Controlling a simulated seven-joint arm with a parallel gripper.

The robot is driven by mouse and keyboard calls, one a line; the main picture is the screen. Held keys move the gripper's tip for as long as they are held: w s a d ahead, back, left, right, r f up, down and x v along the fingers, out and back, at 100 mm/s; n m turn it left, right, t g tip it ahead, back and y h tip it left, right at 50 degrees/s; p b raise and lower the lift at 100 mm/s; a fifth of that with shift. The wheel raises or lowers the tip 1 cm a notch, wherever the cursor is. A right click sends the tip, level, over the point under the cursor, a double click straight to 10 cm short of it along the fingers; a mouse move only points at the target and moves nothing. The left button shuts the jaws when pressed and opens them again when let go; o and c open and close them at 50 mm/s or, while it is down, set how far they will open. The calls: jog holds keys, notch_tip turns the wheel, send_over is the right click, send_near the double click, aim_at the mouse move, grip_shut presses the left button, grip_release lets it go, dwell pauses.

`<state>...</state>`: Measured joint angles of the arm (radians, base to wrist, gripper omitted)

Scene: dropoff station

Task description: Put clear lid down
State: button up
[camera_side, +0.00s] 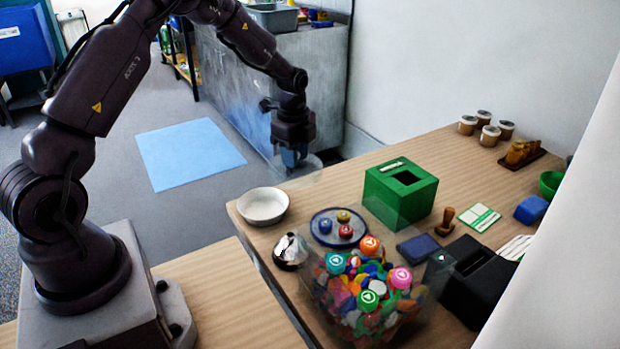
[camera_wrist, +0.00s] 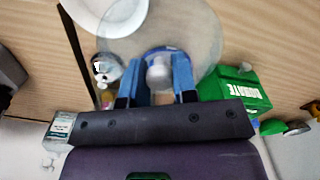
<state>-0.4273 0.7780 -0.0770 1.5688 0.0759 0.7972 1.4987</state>
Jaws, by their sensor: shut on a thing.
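The clear lid (camera_side: 309,165) is a round, see-through disc held in the air beyond the table's far left corner in the side view. My gripper (camera_side: 290,158) is above it, with blue fingers shut on its knob. In the wrist view the fingers of my gripper (camera_wrist: 158,80) close on a pale knob (camera_wrist: 158,72). The lid (camera_wrist: 200,35) spreads out beyond them there, with wood visible through it. A white bowl (camera_side: 263,206) sits near the table's left edge, nearer the side camera than the lid.
A round dark tray (camera_side: 322,238) with several caps, a silver dome (camera_side: 290,252) and a clear bin (camera_side: 345,318) of colourful pieces stand near the front. A green slotted box (camera_side: 400,194) is behind them. Bare wood (camera_side: 325,190) lies between bowl and box.

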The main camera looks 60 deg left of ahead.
jog(key=w+f, duration=0.1)
jog(key=f, duration=0.1)
jog(key=w+a+f, duration=0.1)
jog(key=w+f, duration=0.1)
jog(key=w+a+f, duration=0.1)
jog(key=w+f, duration=0.1)
jog(key=shift+w+f, duration=0.15)
jog(key=shift+f, duration=1.55)
jog(key=shift+f, duration=0.15)
jog(key=o, duration=0.9)
jog(key=shift+o, duration=0.2)
